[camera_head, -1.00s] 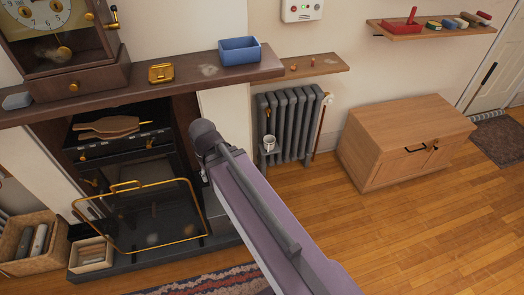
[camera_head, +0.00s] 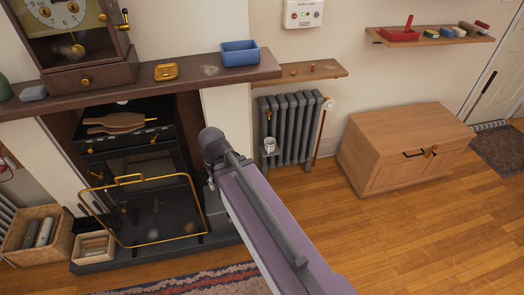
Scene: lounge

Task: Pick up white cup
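A small white cup (camera_head: 269,145) stands low in front of the grey radiator (camera_head: 290,125), near its left end. What it rests on looks like a small grey ledge, too small to tell clearly. My arm reaches up from the bottom of the view, and its end nearest the cup is just left of and close to the cup in the picture. My gripper's fingers are not visible in this view.
A dark mantel shelf (camera_head: 130,92) with a blue box (camera_head: 240,53) juts out above the fireplace. A gold-framed fire screen (camera_head: 155,215) stands in front of it. A wooden cabinet (camera_head: 405,125) is right of the radiator. The wooden floor (camera_head: 400,235) at right is clear.

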